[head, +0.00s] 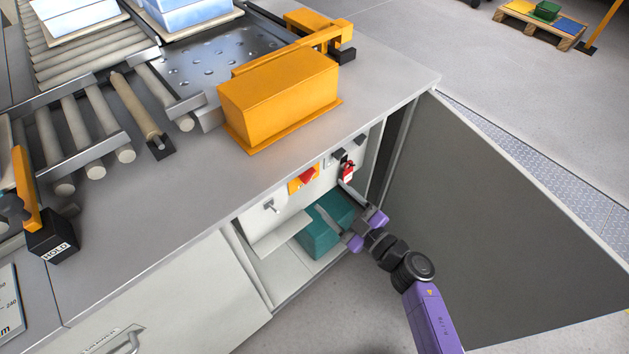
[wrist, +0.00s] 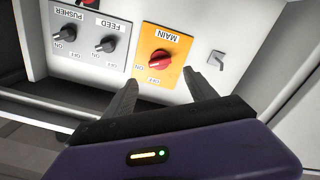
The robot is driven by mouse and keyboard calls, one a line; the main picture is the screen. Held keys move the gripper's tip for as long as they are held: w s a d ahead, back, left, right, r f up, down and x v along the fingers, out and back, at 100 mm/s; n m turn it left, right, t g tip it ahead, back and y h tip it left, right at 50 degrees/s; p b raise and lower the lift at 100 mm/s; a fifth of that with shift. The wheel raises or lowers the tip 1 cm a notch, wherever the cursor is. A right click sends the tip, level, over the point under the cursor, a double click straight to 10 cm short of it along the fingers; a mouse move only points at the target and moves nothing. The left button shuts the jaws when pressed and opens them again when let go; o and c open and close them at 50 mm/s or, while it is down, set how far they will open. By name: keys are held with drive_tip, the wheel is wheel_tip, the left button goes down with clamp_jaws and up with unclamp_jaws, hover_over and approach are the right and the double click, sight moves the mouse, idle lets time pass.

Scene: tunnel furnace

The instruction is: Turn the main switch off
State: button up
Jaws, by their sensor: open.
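The main switch (head: 307,175) is a red knob on an orange plate inside the open cabinet. In the wrist view the main switch (wrist: 159,60) appears upside down, with its handle lying roughly across the picture and one end toward the ON label at lower left. The OFF label is below the knob. My gripper (head: 330,198) reaches into the cabinet from the right. In the wrist view my gripper (wrist: 160,77) is open and empty, its fingertips apart on either side of the lower plate, short of the knob. I cannot tell whether they touch the panel.
A hook (wrist: 217,60) is on the other side. A red padlock (head: 347,171), a teal box (head: 325,235) and the open cabinet door (head: 500,210) are close to my arm.

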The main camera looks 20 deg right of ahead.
sight(309, 179)
drive_tip(key=shift+b+x, duration=0.7)
drive_tip(key=shift+x, duration=3.3)
drive_tip(key=c, duration=1.4)
drive_tip(key=shift+f+n, duration=0.1)
drive_tip(key=shift+n, duration=0.3)
drive_tip(key=n, duration=0.4)
drive_tip(key=shift+a+f+n, duration=0.1)
drive_tip(key=shift+n, duration=0.3)
drive_tip(key=n+b, duration=0.1)
drive_tip(key=n, duration=0.5)
drive_tip(key=shift+f, duration=0.1)
drive_tip(key=shift+n, duration=0.3)
